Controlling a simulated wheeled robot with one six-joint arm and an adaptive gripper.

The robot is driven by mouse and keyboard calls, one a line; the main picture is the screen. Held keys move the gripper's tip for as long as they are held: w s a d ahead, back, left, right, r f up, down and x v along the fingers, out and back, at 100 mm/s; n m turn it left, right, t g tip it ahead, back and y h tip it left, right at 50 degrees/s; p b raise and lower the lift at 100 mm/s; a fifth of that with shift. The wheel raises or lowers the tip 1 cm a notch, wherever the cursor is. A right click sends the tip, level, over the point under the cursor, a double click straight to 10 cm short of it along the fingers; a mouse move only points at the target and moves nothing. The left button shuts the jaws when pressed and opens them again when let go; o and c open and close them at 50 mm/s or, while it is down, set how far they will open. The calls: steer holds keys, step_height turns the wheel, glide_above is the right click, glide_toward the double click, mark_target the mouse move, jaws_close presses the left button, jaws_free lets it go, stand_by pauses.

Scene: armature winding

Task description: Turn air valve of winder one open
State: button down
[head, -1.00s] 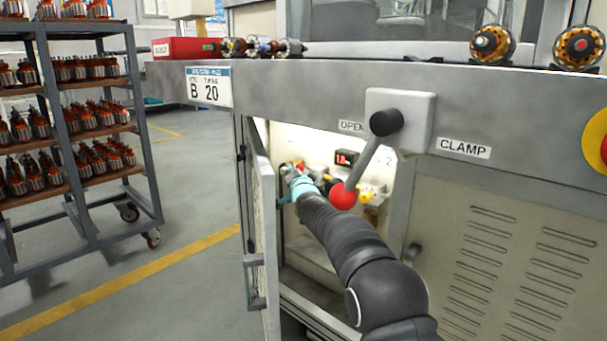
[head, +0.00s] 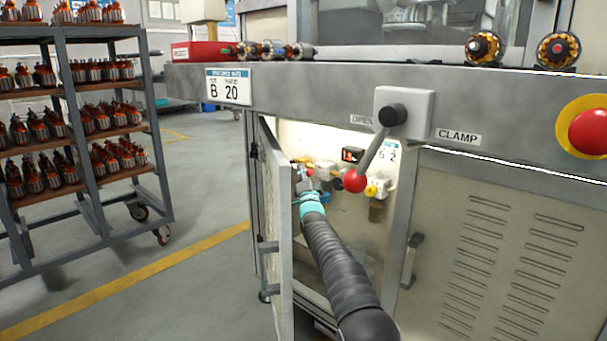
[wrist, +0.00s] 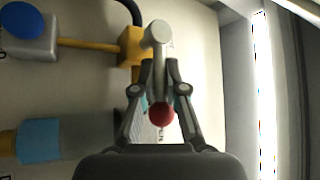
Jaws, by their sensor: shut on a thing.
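The air valve shows in the wrist view as a pale lever (wrist: 157,36) with a red part (wrist: 161,115) between my fingers. My gripper (wrist: 160,76) is shut on this valve, its two fingers on either side of the pale lever. In the head view my gripper (head: 304,178) is inside the open lower cabinet, close to the fittings on its back wall. The valve is small and partly hidden there. How far it is turned cannot be told.
The open cabinet door (head: 274,215) stands left of my arm. A clamp lever with a red ball (head: 355,181) hangs above right of it. In the wrist view, a yellow fitting (wrist: 134,45) and a blue-banded cylinder (wrist: 39,140) are close by. A rack (head: 103,150) stands left.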

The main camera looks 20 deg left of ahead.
steer(key=shift+w+d+r, duration=0.2)
steer(key=shift+w+d, duration=0.05)
steer(key=shift+d, duration=0.15)
steer(key=c, duration=1.3)
jaws_free()
steer(key=shift+o, duration=0.5)
steer(key=shift+w+d, duration=0.15)
steer(key=shift+d, duration=0.1)
steer(key=shift+s+a+f, duration=0.2)
steer(key=shift+s+a, duration=0.15)
steer(key=shift+a, duration=0.1)
steer(key=shift+s, duration=0.1)
steer(key=v, duration=1.1)
steer(key=shift+s+d, duration=0.15)
steer(key=shift+d, duration=0.2)
steer(key=shift+f, duration=0.1)
